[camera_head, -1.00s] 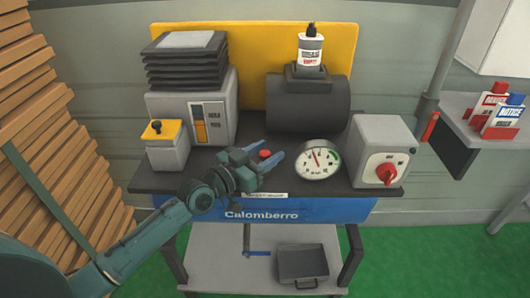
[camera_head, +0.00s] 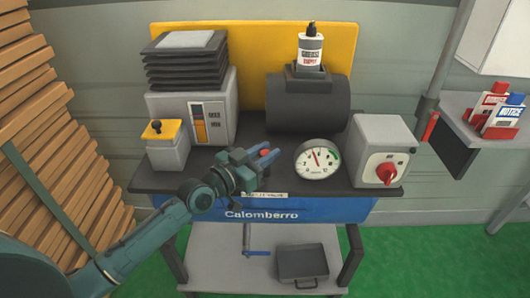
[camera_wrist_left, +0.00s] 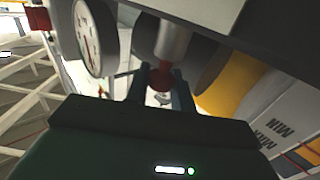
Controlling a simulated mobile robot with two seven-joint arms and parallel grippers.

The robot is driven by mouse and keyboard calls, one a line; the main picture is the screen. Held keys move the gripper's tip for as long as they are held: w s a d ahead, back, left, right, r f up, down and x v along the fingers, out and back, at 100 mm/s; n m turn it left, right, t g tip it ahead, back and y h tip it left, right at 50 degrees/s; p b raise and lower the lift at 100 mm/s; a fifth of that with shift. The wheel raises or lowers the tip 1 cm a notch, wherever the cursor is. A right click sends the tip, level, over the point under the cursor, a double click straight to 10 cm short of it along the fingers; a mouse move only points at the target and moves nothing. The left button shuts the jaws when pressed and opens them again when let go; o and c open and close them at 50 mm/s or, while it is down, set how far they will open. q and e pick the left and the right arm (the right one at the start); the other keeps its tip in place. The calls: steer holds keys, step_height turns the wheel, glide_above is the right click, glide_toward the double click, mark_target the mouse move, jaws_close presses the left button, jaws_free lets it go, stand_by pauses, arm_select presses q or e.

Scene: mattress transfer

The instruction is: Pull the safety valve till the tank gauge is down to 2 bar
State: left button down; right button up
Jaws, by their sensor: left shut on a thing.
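The safety valve shows as a small red knob (camera_head: 264,152) at the front of the bench, left of the gauge. In the left wrist view the red knob (camera_wrist_left: 161,79) sits below a grey metal cylinder, between my two fingers. My left gripper (camera_head: 263,160) is shut on this knob; its fingers hide part of it. The round white tank gauge (camera_head: 318,160) stands just right of the gripper. Its red needle points up and slightly left; the exact value is too small to read. The gauge also shows edge-on in the left wrist view (camera_wrist_left: 87,38). My right gripper is not in view.
A dark tank (camera_head: 308,105) lies behind the gauge. A grey switch box (camera_head: 362,138) with a red rotary knob stands right. A grey machine (camera_head: 160,107) and a yellow-topped box (camera_head: 167,150) stand left. A wood stack (camera_head: 50,130) is beside my arm.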

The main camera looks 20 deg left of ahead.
arm_select(q)
steer(key=shift+r+p, duration=0.85)
steer(key=shift+r, duration=0.05)
steer(key=shift+f, duration=0.1)
steer(key=c, duration=1.2)
jaws_free()
steer(key=v, duration=1.3)
steer(key=shift+b, duration=0.45)
steer(key=shift+s, duration=0.1)
